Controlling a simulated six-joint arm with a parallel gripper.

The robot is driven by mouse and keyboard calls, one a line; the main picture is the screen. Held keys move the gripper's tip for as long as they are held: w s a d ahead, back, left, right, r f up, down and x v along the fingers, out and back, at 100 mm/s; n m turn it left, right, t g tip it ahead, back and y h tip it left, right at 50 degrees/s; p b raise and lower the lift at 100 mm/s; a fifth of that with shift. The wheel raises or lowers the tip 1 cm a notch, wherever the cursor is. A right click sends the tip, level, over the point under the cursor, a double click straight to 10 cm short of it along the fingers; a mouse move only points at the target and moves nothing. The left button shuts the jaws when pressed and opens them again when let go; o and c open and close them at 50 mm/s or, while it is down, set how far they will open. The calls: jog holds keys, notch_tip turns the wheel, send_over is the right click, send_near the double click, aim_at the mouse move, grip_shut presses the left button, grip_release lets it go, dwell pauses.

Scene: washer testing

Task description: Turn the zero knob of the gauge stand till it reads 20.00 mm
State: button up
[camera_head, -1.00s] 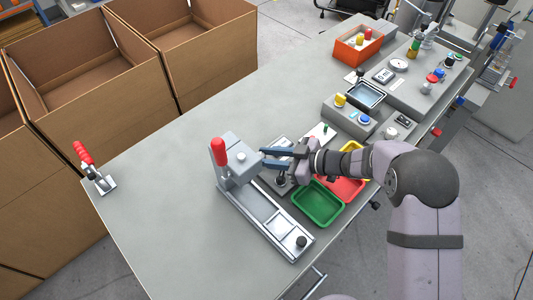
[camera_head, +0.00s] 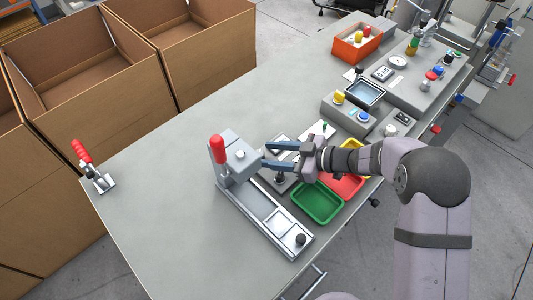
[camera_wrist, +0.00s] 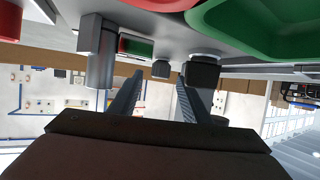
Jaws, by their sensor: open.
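What looks like the gauge stand is the small grey unit (camera_head: 270,182) beside the red-handled fixture, partly hidden by my gripper (camera_head: 266,154). A dark round part (camera_head: 280,178) shows on it below the lower finger; I cannot tell surely whether this is the zero knob. Its reading is not legible. My gripper is open and empty, its two blue-grey fingers pointing left above the unit. In the wrist view my gripper (camera_wrist: 156,95) is open, with a grey cylinder (camera_wrist: 100,65) left of the fingers and a dark knob-like part (camera_wrist: 202,74) near the right finger.
The fixture with a red handle (camera_head: 217,149) stands just left of the fingertips. Green (camera_head: 318,219) and red (camera_head: 352,188) trays lie right of the unit. A box with yellow and blue buttons (camera_head: 346,113) stands behind. The table's left side is mostly clear, apart from a toggle clamp (camera_head: 100,180).

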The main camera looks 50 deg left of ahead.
jog(key=shift+b+v, duration=0.35)
jog(key=shift+v, duration=2.4)
